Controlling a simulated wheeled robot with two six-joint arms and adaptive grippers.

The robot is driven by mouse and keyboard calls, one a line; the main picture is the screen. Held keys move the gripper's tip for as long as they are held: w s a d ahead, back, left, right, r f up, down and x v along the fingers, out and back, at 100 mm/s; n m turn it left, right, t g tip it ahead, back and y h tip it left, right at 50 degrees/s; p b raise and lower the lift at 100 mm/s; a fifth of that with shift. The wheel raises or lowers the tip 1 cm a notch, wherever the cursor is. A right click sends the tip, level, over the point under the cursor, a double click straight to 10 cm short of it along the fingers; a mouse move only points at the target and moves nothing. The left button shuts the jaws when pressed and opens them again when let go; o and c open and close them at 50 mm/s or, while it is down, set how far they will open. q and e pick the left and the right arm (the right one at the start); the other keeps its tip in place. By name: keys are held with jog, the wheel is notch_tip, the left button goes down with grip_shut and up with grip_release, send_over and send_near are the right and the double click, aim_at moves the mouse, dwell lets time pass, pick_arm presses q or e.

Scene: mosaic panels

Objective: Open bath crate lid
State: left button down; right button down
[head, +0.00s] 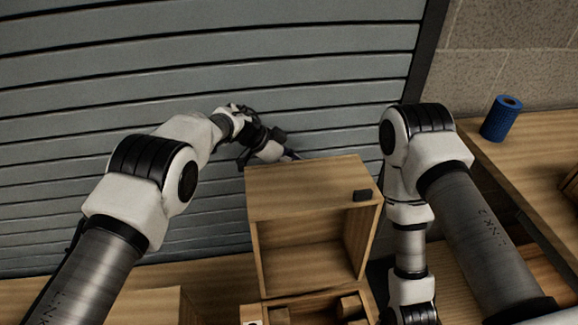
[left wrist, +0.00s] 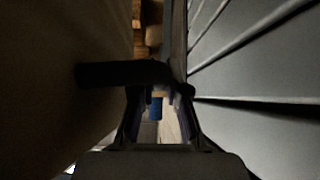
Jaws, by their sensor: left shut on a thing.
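A wooden crate (head: 257,235) stands in the middle of the head view, with its hollow inside facing me. I cannot tell for sure which panel is the lid. My left gripper (head: 285,155) is behind the panel's far edge, partly hidden. In the left wrist view, my left gripper (left wrist: 162,92) is shut on a black bar (left wrist: 115,74) beside a dark brown surface (left wrist: 50,120). My right gripper is out of view.
A grey slatted wall (head: 200,70) rises close behind the crate. Wooden pieces (head: 300,310) show below the crate's opening. A blue roll (head: 501,119) stands on a wooden counter (head: 535,150) at the right. The gap between dark surface and slats is narrow.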

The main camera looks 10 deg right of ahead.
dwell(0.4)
pick_arm(q)
jog(key=c, duration=1.2)
grip_release()
jog(key=v, duration=1.2)
